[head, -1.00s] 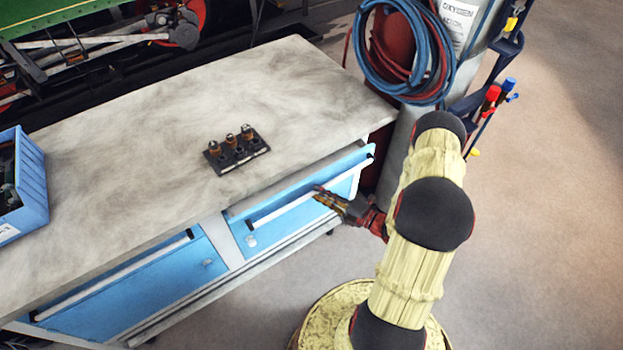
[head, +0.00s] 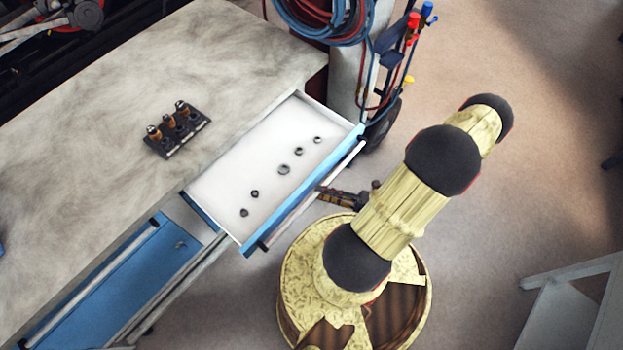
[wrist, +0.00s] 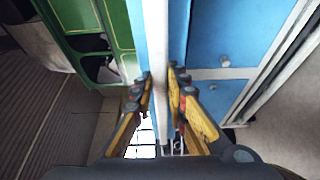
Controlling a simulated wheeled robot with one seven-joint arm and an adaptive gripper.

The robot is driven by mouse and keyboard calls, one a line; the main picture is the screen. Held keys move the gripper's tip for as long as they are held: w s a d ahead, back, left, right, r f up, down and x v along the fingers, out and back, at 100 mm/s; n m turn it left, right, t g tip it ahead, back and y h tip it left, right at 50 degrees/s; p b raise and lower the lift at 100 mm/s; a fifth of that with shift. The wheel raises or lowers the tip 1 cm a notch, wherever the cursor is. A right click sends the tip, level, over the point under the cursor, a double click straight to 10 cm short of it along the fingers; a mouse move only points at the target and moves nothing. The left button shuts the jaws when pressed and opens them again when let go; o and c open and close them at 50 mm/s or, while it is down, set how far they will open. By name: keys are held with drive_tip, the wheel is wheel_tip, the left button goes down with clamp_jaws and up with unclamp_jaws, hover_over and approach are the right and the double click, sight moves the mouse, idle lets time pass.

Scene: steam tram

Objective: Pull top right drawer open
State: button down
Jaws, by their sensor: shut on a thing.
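The top right drawer (head: 222,190) is pulled well out from under the workbench in the head view. Its white inside shows, with several small dark rings or nuts lying on the floor of it. Its blue front carries a long pale bar handle (head: 300,198). My gripper (head: 322,198) is at the handle's middle, reaching in from the right. In the wrist view the handle (wrist: 158,60) runs upright between the two yellow and dark fingers of my gripper (wrist: 160,82), which are shut on it. The drawer's far back is hidden under the bench top.
The workbench top (head: 90,200) holds a dark block (head: 177,130) with small fittings. A blue left drawer (head: 110,285) is beside the open one. A gas cylinder with coiled hoses (head: 325,18) stands behind. A grey stand (head: 575,310) is at lower right.

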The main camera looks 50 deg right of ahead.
drive_tip(key=shift+s, duration=1.25)
drive_tip(key=shift+d, duration=0.1)
drive_tip(key=c, duration=2)
unclamp_jaws()
drive_tip(key=shift+c, duration=0.2)
drive_tip(key=v, duration=1.2)
